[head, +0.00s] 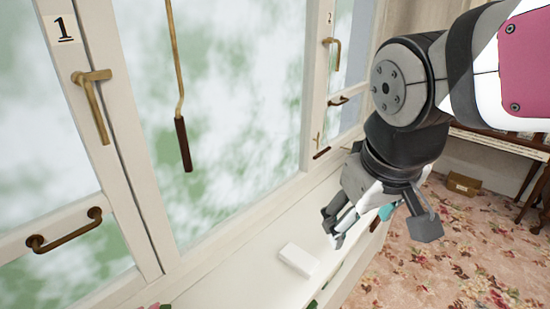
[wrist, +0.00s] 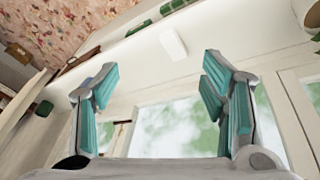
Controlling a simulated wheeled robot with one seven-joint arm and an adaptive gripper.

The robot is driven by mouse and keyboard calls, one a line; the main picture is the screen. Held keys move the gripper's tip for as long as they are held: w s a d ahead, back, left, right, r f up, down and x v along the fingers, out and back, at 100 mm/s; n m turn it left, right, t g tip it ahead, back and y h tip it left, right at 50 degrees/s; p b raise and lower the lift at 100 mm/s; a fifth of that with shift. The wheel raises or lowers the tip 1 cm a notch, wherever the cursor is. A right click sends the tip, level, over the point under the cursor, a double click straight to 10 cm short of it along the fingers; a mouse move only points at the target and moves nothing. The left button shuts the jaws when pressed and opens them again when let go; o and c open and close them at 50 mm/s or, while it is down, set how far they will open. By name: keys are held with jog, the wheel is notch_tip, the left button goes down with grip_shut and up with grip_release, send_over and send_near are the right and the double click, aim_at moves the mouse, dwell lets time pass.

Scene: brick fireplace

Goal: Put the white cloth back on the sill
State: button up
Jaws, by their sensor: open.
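A small white rectangular block-like thing (head: 298,260) lies flat on the white sill (head: 235,273) below the window. It may be the folded white cloth, but its texture is too plain to tell. It also shows in the wrist view (wrist: 173,45), beyond the gap between my fingers. My gripper (head: 360,225) is over the right part of the sill, to the right of the white thing and apart from it. In the wrist view my gripper (wrist: 155,85) has its teal-padded fingers wide apart with nothing between them.
Windows with brass handles (head: 93,100) rise along the sill. A dark-handled rod (head: 183,145) hangs in front of the glass. A brown box (head: 463,185) stands on the flowered carpet (head: 450,255) at right. Green items (wrist: 44,108) show in the wrist view.

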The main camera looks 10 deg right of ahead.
jog(key=shift+m+t+y, duration=0.5)
jog(key=shift+m+y, duration=0.1)
jog(key=shift+y, duration=0.1)
jog(key=s, duration=0.3)
jog(key=s+a, duration=0.1)
jog(key=s, duration=0.1)
jog(key=shift+r, duration=0.4)
jog(key=shift+w, duration=0.1)
